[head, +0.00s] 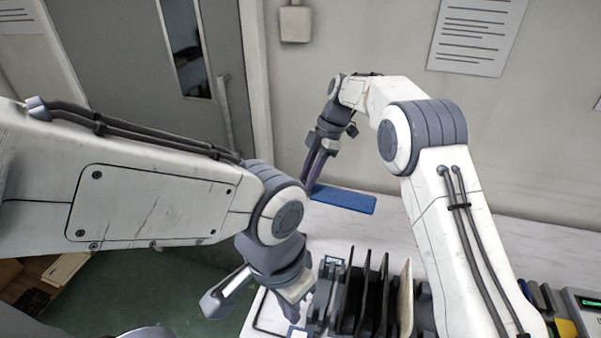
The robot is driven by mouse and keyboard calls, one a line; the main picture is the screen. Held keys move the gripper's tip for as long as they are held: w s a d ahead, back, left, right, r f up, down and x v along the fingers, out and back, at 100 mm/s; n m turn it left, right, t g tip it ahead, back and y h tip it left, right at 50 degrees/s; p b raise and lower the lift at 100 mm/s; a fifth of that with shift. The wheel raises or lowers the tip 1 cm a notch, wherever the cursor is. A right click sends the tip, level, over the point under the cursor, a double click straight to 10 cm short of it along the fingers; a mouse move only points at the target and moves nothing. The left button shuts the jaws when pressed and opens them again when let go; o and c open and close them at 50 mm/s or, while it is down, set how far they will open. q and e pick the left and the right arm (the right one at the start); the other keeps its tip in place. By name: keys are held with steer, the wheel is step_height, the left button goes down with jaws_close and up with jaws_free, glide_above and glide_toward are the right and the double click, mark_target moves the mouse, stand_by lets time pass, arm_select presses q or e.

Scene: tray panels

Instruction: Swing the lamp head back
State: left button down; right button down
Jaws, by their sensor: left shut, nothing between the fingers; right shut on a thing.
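A flat blue panel (343,199), which looks like the lamp head, lies level at the far side of the white table. No lamp stand or arm is clearly visible. My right gripper (314,172) points down at the panel's left end. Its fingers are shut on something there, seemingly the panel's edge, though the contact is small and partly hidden. My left gripper (296,293) is shut and empty, low at the table's front left, beside the rack.
A rack (325,300) holds several upright dark panels (371,297) and a beige panel (405,298) between my arms. A device with a green display (588,304) stands at the lower right. White table surface (345,233) is clear behind the rack.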

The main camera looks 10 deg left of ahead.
steer(key=shift+w+n+p, duration=0.3)
steer(key=shift+n, duration=0.1)
steer(key=c, duration=0.7)
jaws_free()
